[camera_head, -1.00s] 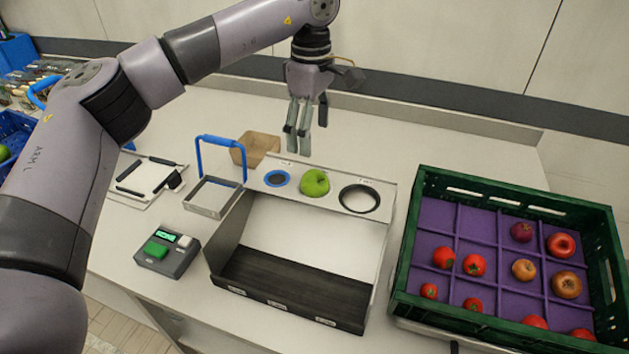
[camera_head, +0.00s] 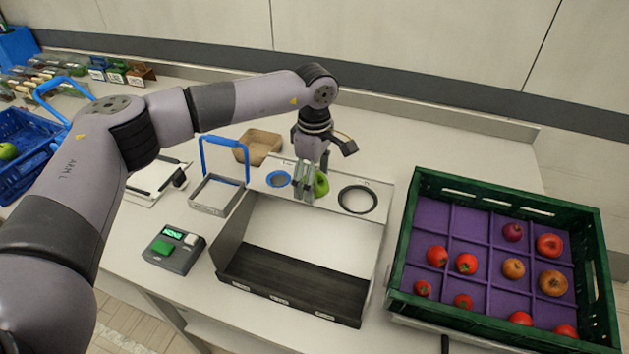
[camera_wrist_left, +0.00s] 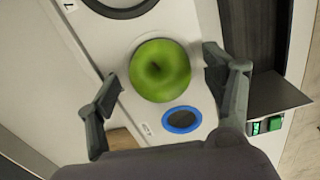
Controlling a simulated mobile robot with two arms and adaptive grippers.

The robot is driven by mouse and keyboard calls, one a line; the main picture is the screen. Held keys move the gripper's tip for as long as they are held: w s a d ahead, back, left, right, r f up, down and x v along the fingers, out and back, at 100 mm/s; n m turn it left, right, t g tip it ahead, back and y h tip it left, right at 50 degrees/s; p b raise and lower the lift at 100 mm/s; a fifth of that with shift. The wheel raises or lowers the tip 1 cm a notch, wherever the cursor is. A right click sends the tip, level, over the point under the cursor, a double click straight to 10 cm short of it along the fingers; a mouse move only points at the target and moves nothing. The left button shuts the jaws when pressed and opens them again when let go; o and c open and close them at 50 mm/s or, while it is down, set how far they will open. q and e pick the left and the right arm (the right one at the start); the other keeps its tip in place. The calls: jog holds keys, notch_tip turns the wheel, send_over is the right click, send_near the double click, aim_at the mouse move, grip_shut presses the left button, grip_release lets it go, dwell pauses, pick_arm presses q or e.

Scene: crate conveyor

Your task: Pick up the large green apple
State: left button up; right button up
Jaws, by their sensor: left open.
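The large green apple (camera_head: 321,184) sits on the raised white panel (camera_head: 337,207) of the sorting stand, between a small blue ring and a larger black ring. My left gripper (camera_head: 306,190) is pointed down at the apple and partly hides it in the head view. In the left wrist view the apple (camera_wrist_left: 160,70) lies between the two spread fingers, slightly beyond their tips, with a gap on each side. The left gripper is open and holds nothing. My right gripper is not in view.
A green crate (camera_head: 402,240) with a purple divided insert holds several red and brown fruits at right. A blue-handled basket (camera_head: 216,194), a grey button box (camera_head: 173,250) and a brown tray (camera_head: 259,146) stand nearby.

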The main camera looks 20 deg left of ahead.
pick_arm(q)
jog(key=shift+c, duration=0.4)
jog(key=c, duration=1.2)
